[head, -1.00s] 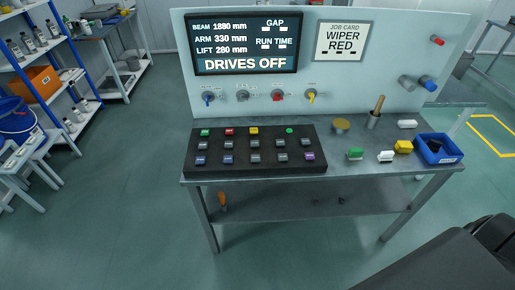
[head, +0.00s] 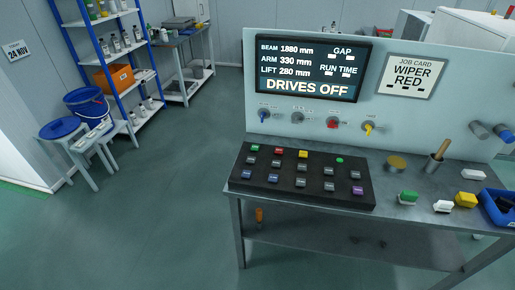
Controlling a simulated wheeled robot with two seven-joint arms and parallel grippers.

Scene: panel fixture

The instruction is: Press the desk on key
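A black key panel (head: 285,195) lies at the left end of the grey metal desk (head: 395,215). It carries several keys in rows. The back row has a green key (head: 255,148), a red key (head: 279,151) and a yellow key (head: 303,154), with a round green button (head: 339,160) at the right. Grey and blue keys fill the other rows, with a purple key (head: 357,190) at the right. The key labels are too small to read. The screen (head: 312,68) behind reads DRIVES OFF. Neither gripper is in view.
A row of knobs (head: 332,123) is on the upright panel. Loose coloured blocks (head: 466,200), a blue bin (head: 497,208) and a pot with a wooden handle (head: 434,165) stand at the desk's right. Shelves (head: 100,40) and a blue-topped stool (head: 62,128) stand left. The floor between is clear.

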